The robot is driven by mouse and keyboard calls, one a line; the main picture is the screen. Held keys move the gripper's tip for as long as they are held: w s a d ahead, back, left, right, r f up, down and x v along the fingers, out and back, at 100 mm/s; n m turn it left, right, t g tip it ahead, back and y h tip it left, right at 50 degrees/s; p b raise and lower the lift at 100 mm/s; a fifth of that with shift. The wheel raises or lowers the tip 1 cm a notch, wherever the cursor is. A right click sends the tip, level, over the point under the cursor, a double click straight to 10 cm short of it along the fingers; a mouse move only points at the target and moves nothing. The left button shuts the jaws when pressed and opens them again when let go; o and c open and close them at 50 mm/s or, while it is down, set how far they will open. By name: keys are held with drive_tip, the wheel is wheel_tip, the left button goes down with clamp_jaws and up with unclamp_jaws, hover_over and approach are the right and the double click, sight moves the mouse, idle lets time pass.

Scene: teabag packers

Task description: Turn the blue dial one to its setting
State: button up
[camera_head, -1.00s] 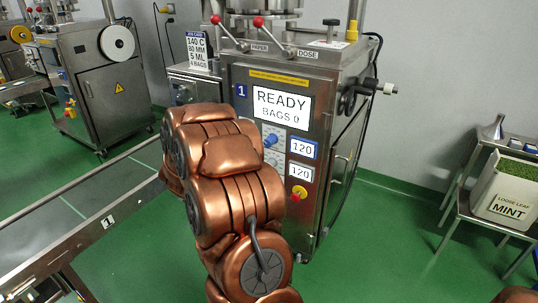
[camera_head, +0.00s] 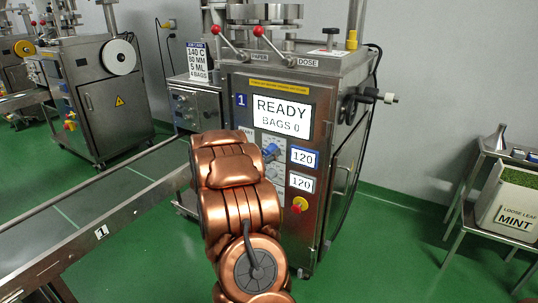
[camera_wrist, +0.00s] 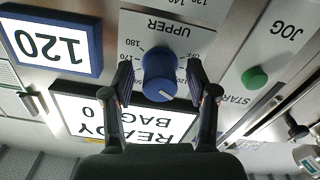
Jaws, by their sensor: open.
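The blue dial, a round knob on machine 1's front panel, shows in the wrist view (camera_wrist: 160,74) below the word UPPER in that upside-down picture, with a printed scale around it. A pale pointer mark on its face points to the lower right there. In the head view the dial (camera_head: 270,152) is partly visible beside my copper arm. My gripper (camera_wrist: 160,82) is open, with one black finger on each side of the dial. I cannot tell whether the fingers touch it. The blue-framed display (camera_head: 303,157) beside the dial reads 120.
The READY, BAGS 0 screen (camera_head: 281,117) is above the dial. A second 120 display (camera_head: 301,183) and a red-and-yellow knob (camera_head: 299,204) are lower on the panel. A green button (camera_wrist: 254,78) is beside the dial. A conveyor (camera_head: 75,231) is at left.

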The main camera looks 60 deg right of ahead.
drive_tip(key=shift+d, duration=0.3)
drive_tip(key=shift+c, duration=0.4)
clamp_jaws()
